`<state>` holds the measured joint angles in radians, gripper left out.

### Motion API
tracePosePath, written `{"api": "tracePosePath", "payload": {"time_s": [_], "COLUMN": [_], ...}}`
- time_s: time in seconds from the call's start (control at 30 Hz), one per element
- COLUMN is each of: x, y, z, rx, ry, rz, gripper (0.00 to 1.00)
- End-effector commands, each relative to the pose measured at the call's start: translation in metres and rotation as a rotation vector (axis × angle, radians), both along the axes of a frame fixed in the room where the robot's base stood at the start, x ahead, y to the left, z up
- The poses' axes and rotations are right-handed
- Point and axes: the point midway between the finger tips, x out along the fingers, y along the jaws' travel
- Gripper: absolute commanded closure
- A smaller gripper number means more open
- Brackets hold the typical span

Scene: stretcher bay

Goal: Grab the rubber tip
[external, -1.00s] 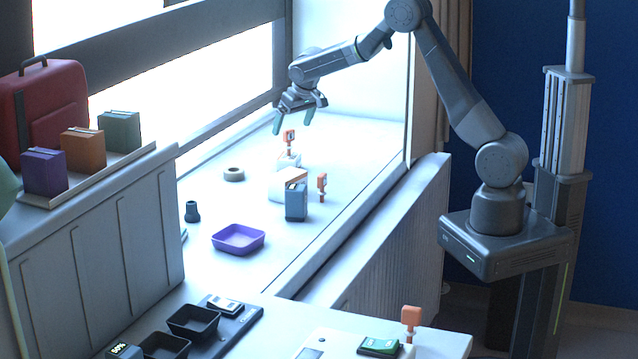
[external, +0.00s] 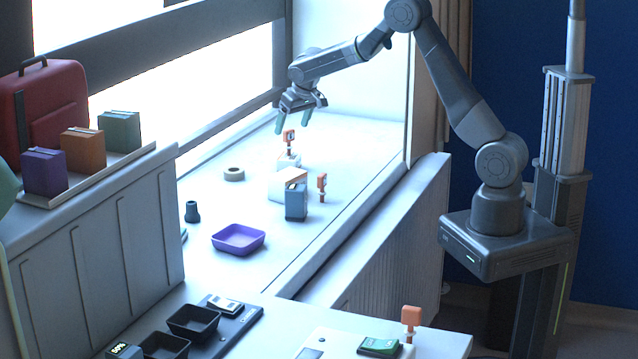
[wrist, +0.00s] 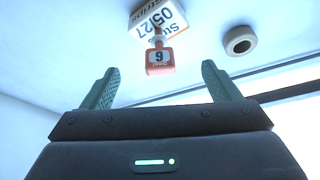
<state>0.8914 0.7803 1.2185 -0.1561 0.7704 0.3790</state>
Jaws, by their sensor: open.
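The rubber tip (external: 191,211) is a small dark stepped cylinder with a wider foot. It stands upright on the white window sill, left of the purple tray. It does not show in the wrist view. My gripper (external: 294,124) is open and empty above the far part of the sill, well behind and to the right of the rubber tip. Its two green fingers (wrist: 159,72) are spread apart in the wrist view, with nothing between them.
An orange tag numbered 6 (wrist: 160,62) and a white box (wrist: 158,17) are ahead of my fingers. A tape roll (external: 234,173), a purple tray (external: 238,239), a dark blue-grey box (external: 296,202) and another orange tag (external: 322,181) stand on the sill.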

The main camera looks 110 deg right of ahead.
Motion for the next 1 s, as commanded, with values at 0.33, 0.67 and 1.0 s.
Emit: {"api": "tracePosePath", "payload": {"time_s": [0.33, 0.67, 1.0], "x": [0.0, 0.001, 0.187], "y": [0.0, -0.001, 0.104], "z": [0.0, 0.081, 0.071], "rx": [0.0, -0.008, 0.015], "ry": [0.0, -0.007, 0.014], "rz": [0.0, -0.001, 0.587], "gripper": [0.43, 0.43, 0.43]}}
